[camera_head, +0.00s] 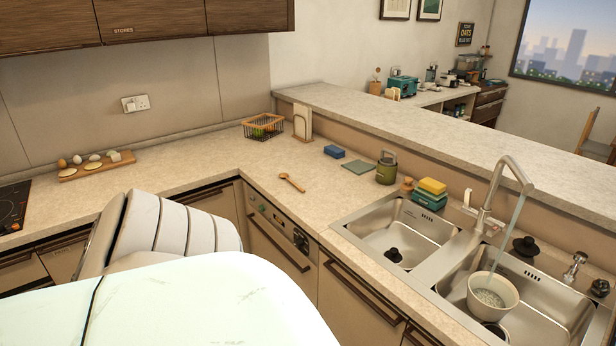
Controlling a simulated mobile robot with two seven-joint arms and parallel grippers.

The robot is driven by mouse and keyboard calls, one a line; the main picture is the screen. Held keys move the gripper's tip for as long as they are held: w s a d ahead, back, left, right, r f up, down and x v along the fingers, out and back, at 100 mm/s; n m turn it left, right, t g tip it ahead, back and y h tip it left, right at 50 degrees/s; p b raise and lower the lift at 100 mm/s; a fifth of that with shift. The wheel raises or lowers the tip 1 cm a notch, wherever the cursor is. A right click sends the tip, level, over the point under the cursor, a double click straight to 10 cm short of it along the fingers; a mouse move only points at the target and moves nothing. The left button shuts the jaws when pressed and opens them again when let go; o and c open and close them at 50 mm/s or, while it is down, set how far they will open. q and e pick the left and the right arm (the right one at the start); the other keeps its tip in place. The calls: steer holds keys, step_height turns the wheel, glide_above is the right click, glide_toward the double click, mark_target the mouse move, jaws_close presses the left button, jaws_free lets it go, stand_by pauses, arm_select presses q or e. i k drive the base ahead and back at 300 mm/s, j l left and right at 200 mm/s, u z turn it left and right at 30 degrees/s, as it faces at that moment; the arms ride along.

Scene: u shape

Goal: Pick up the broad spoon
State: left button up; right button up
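Neither of my grippers is in view. A large pale part of my own body fills the lower left and hides the floor and some cabinet fronts.
A green cloth (358,167), blue sponge (334,152) and green canister (387,168) lie right of the spoon. A wire basket (264,127) stands behind it. The double sink (436,268) has a running tap (505,190) over a white bowl (492,296). Counter around the spoon is clear.

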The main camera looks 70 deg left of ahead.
mark_target(281, 175)
steer(key=u, duration=2.3)
steer(key=z, duration=0.4)
steer(key=l+z, duration=0.15)
steer(key=z, duration=0.3)
steer(key=k+l+z, duration=0.1)
steer(key=z, duration=0.3)
steer(key=u, duration=1.3)
steer(key=i+u, duration=0.2)
steer(key=i, duration=0.5)
steer(key=i+u, duration=0.15)
steer(key=i, duration=0.5)
steer(key=i+l+u, duration=0.2)
steer(key=i, duration=0.45)
